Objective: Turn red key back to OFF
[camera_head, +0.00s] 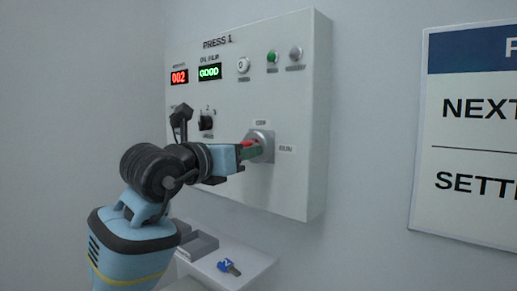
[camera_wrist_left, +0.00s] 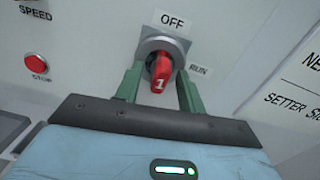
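The red key (camera_wrist_left: 160,72), marked 1, sits in the round switch (camera_wrist_left: 165,44) on the press panel. The OFF label is above the switch and the RUN label to its right. In the head view only a little of the red key (camera_head: 247,143) shows between my fingers. My left gripper (camera_head: 252,151) reaches the switch from the left. In the left wrist view its green fingers stand on both sides of the key, with a visible gap at each side, so it looks open around the key. Which label the key points at is hard to tell. My right gripper is out of view.
The white PRESS 1 panel (camera_head: 285,100) carries displays, buttons and a selector knob (camera_head: 206,123). A blue key (camera_head: 229,267) lies on the shelf (camera_head: 255,264) below, beside a grey tray (camera_head: 203,244). A wall sign (camera_head: 465,150) hangs at right. Free air lies right of my gripper.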

